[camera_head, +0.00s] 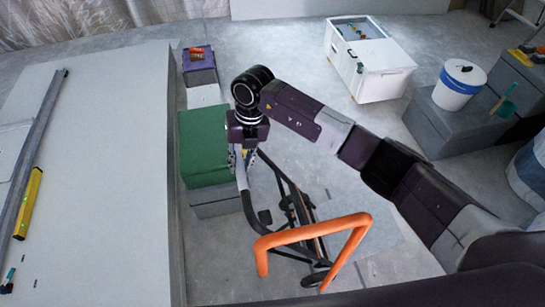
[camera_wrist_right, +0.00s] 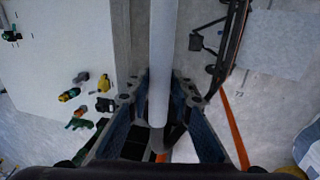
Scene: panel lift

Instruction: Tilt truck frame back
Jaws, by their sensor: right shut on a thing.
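The truck frame (camera_head: 283,190) stands on the floor in the middle of the head view, with black tubes, small dark wheels and a thick orange bar (camera_head: 318,231) at the near side. A pale grey tube (camera_head: 243,180) rises at its left end. My right gripper (camera_head: 243,158) is shut on this tube. In the right wrist view the tube (camera_wrist_right: 162,60) runs between the two dark fingers of the gripper (camera_wrist_right: 162,120), and part of the black frame (camera_wrist_right: 229,45) shows at the upper right. The arm hides some of the frame's top. My left gripper is not in view.
A large pale panel surface (camera_head: 110,130) with a yellow level (camera_head: 28,203) fills the left. A green box (camera_head: 205,145) stands close left of the gripper. A white chest (camera_head: 372,70) and a bucket (camera_head: 459,85) on a grey box stand farther right. Floor between is clear.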

